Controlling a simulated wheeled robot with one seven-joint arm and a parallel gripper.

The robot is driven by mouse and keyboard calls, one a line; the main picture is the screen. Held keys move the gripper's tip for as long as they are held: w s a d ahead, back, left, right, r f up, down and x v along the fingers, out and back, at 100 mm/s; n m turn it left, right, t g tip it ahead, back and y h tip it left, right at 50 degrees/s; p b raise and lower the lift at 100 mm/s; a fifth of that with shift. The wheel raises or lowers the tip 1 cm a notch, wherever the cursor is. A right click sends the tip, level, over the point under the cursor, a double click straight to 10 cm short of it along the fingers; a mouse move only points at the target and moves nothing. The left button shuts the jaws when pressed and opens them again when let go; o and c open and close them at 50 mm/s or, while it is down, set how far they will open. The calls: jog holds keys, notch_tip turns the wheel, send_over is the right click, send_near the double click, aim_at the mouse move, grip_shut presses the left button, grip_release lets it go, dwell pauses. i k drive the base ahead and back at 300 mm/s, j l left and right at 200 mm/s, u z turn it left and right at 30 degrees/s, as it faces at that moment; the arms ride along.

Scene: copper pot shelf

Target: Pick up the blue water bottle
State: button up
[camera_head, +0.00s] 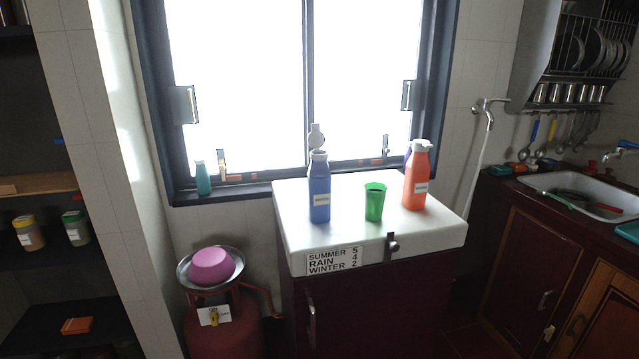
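The blue water bottle (319,192) stands upright on the white top (345,238) of a dark red cabinet, left of the middle of that top. It has a pale label on its front and a grey-white cap with a loop. A green cup (374,203) stands to its right, apart from it. An orange bottle (417,178) stands farther right on the same top. My gripper does not show in the head view.
A window is behind the cabinet, with a small teal bottle (203,178) on its sill. At lower left, a pink bowl (211,266) sits in a metal dish on a red gas cylinder (225,335). A sink counter (520,190) is at right, dark shelves at left.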

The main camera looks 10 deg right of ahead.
aim_at(318, 177)
jog(key=i+z, duration=0.2)
jog(key=i, duration=0.3)
jog(key=i+j+z, duration=0.15)
jog(key=i, duration=0.3)
jog(key=i+j+z, duration=0.2)
jog(key=i, duration=0.3)
